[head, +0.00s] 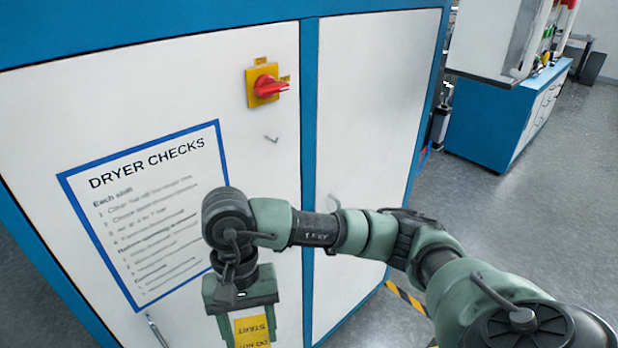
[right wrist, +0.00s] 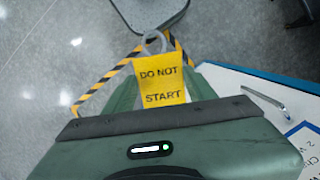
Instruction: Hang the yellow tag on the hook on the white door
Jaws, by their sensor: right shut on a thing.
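The yellow tag (right wrist: 161,82) reads "DO NOT START" and has a pale loop (right wrist: 154,42) at its top end. My right gripper (right wrist: 160,92) is shut on the tag, with a green finger on each side of it. In the head view the tag (head: 254,329) hangs below the gripper (head: 245,318), partly cut off by the bottom edge, and its loop is out of sight. The small metal hook (head: 271,138) sticks out of the white door (head: 215,80), well above the gripper and below the red switch. My left gripper is not in view.
A red rotary switch (head: 268,86) on a yellow plate sits above the hook. A "DRYER CHECKS" sheet (head: 150,210) is on the door at left. A metal handle (head: 157,331) sticks out low on the door. Striped tape (head: 405,298) marks the floor.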

